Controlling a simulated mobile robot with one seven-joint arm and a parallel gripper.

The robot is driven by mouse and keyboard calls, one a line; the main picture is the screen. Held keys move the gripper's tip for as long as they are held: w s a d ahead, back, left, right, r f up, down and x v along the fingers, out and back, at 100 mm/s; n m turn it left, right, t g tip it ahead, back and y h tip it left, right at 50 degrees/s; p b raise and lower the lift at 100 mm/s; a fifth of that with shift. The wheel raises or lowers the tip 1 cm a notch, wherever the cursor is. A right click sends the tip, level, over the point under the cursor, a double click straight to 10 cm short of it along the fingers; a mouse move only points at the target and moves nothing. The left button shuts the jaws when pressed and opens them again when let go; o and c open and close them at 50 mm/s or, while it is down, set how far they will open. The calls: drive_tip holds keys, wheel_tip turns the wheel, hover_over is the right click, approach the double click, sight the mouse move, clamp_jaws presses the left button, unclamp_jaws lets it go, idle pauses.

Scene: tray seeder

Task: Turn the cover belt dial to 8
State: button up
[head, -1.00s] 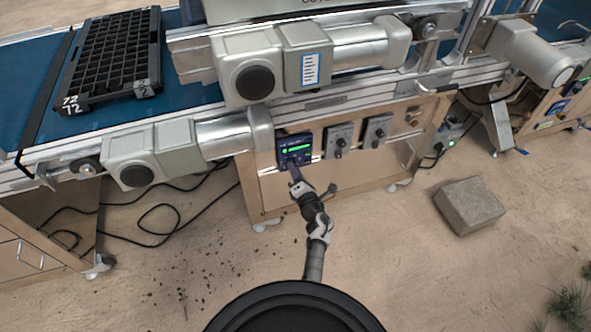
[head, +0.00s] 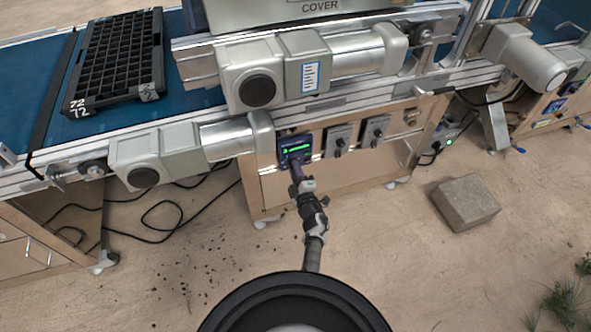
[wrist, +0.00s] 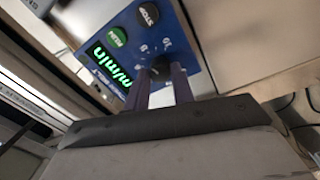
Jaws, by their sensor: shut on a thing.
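A blue control panel (head: 294,147) with a lit green display is on the front of the wooden frame under the conveyor. In the wrist view the panel (wrist: 188,50) shows tilted, with a green display (wrist: 110,64) reading "m/min", a green button and a black button. The dark dial (wrist: 160,66) sits between my two blue-purple fingers. My gripper (wrist: 161,77) is shut on this dial. In the head view my gripper (head: 294,166) reaches the panel's lower part and hides the dial. The dial's pointer and the number it marks are not readable.
Two grey control boxes, one nearer (head: 338,141) and one farther right (head: 375,131), sit right of the panel. The conveyor (head: 190,98) with a black tray (head: 118,58) and motors is above. A stone block (head: 466,203) lies on open floor at right; cables lie at left.

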drive_tip(key=shift+m, duration=0.7)
drive_tip(key=o, duration=1)
drive_tip(key=p+v, duration=0.1)
drive_tip(key=v, duration=1.2)
drive_tip(key=shift+s+d, duration=0.1)
drive_tip(key=shift+s, duration=0.3)
drive_tip(key=shift+s, duration=0.1)
